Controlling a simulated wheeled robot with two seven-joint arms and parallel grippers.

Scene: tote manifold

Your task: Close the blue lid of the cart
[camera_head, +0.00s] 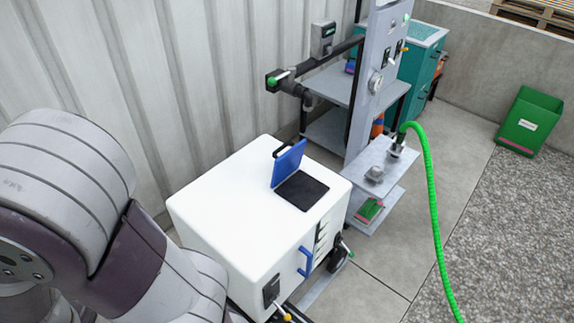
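The white cart (230,215) stands in the middle of the view. Its blue lid (288,163) is raised, standing tilted up at the back left edge of a dark square opening (301,190) in the cart's top. A black handle shows at the lid's upper edge. A blue handle (306,262) is on the cart's front side. My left arm comes in from the left and passes in front of the cart's lower left part. My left gripper is outside the picture, and so is my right gripper.
A grey panel stand (374,75) with shelves and a green hose (430,190) stands behind the cart. A corrugated wall (150,80) runs close behind on the left. A green bin (530,121) is at the far right. The floor right of the cart is mostly clear.

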